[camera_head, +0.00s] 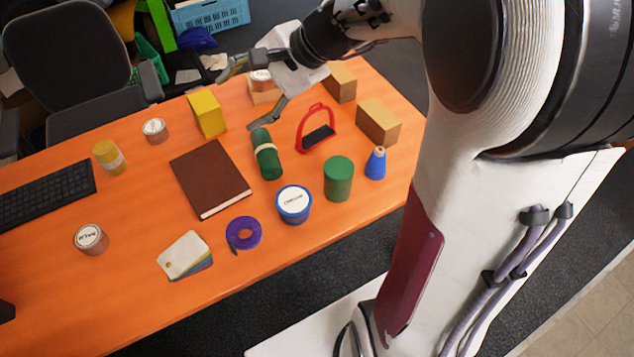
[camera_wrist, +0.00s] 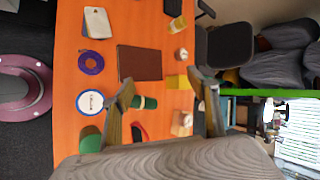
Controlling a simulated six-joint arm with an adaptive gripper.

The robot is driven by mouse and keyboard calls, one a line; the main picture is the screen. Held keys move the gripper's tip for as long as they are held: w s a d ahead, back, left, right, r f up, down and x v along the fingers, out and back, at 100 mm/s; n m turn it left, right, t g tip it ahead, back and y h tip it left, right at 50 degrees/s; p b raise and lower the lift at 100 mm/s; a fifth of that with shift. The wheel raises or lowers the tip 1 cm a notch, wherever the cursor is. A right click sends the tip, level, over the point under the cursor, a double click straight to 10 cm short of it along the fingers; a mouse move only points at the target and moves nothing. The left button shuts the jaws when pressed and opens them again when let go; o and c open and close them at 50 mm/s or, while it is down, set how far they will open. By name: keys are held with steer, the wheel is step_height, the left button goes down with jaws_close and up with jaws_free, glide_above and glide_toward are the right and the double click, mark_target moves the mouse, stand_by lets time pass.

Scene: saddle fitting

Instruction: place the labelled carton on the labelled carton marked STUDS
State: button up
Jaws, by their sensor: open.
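Several small round containers with white labelled tops stand on the orange table. One (camera_head: 90,238) is at the front left, and another (camera_head: 155,130) is behind the brown book. A third (camera_head: 262,80) sits on a tan block (camera_head: 264,96) near the far edge, partly behind my gripper. I cannot read STUDS on any of them. My gripper (camera_head: 236,104) is open and empty above the table's far side. In the wrist view my gripper (camera_wrist: 163,104) has its fingers wide apart, with the container on the block (camera_wrist: 186,118) showing between them.
A yellow block (camera_head: 207,114), green roll (camera_head: 266,153), red stirrup (camera_head: 316,128) and brown book (camera_head: 209,180) lie near the middle. A blue-rimmed tub (camera_head: 294,204), green cylinder (camera_head: 338,178), blue cone (camera_head: 376,163) and tan boxes (camera_head: 378,121) stand to the right.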

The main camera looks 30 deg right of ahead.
steer(key=s+d+n+h, duration=0.1)
steer(key=s+n+h, duration=0.5)
steer(key=s+n, duration=0.7)
steer(key=shift+s+d+r+g, duration=0.3)
steer(key=shift+s+r, duration=0.1)
steer(key=shift+s, duration=4.95)
steer(key=shift+o, duration=0.4)
steer(key=shift+w, duration=0.1)
